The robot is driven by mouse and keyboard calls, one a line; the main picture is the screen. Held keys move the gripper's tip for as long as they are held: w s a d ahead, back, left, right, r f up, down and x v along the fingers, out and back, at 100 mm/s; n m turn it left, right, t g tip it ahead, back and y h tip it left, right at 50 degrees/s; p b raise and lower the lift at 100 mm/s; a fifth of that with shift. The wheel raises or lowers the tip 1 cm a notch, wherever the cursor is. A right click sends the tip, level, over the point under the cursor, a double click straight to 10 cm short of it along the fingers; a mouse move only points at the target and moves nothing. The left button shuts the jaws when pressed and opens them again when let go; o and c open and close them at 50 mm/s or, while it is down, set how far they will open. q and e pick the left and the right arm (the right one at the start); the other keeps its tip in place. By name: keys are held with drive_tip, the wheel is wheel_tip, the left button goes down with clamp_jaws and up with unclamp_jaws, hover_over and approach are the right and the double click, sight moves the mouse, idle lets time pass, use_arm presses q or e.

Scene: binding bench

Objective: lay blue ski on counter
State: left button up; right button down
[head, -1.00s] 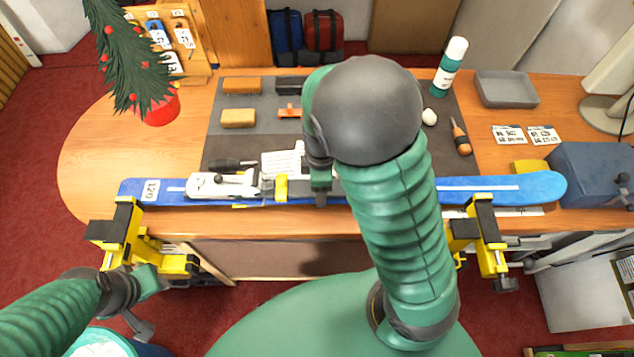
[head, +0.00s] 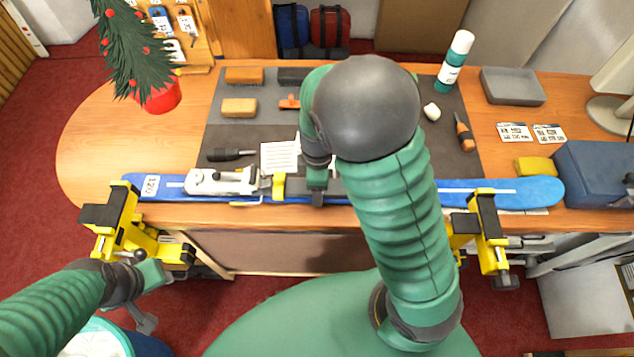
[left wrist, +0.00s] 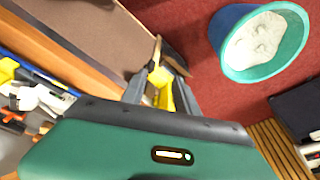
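The blue ski (head: 400,193) lies lengthwise along the front edge of the wooden counter (head: 100,150), with a white and grey binding (head: 220,181) on it. Its ends pass behind the yellow-and-black vises (head: 122,220) (head: 486,232). It looks level and low over the counter; any small gap beneath cannot be made out. My right gripper (head: 317,196) is at the ski's middle, shut on it; its fingertips are mostly hidden. My left gripper (head: 140,318) is below the left vise, away from the ski. In the left wrist view its fingers (left wrist: 160,90) are apart and empty.
On the counter are a grey mat with brushes, a screwdriver (head: 230,155) and a white card (head: 280,157). A blue box (head: 595,172) and yellow block (head: 535,166) stand near the ski's right end. A small tree in a red pot (head: 160,95) stands back left.

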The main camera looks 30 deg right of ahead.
drive_tip(key=shift+w+d+f, duration=0.15)
drive_tip(key=shift+d+f, duration=0.2)
drive_tip(key=shift+f, duration=0.05)
drive_tip(key=c, duration=0.6)
unclamp_jaws()
drive_tip(key=shift+c, duration=0.2)
drive_tip(key=o, duration=0.4)
drive_tip(key=shift+a+r, duration=0.1)
drive_tip(key=shift+a, duration=0.1)
use_arm(q)
drive_tip(key=shift+d+f, duration=0.1)
drive_tip(key=shift+f, duration=0.15)
use_arm(e)
drive_tip(key=shift+a, duration=0.1)
use_arm(q)
drive_tip(key=shift+d, duration=0.1)
use_arm(e)
drive_tip(key=shift+o, duration=1.2)
use_arm(q)
drive_tip(key=w+p+v, duration=0.3)
drive_tip(key=p+v, duration=1)
drive_tip(key=shift+r, duration=0.55)
use_arm(e)
wheel_tip(320, 180, up, 16)
use_arm(q)
drive_tip(key=shift+f, duration=0.1)
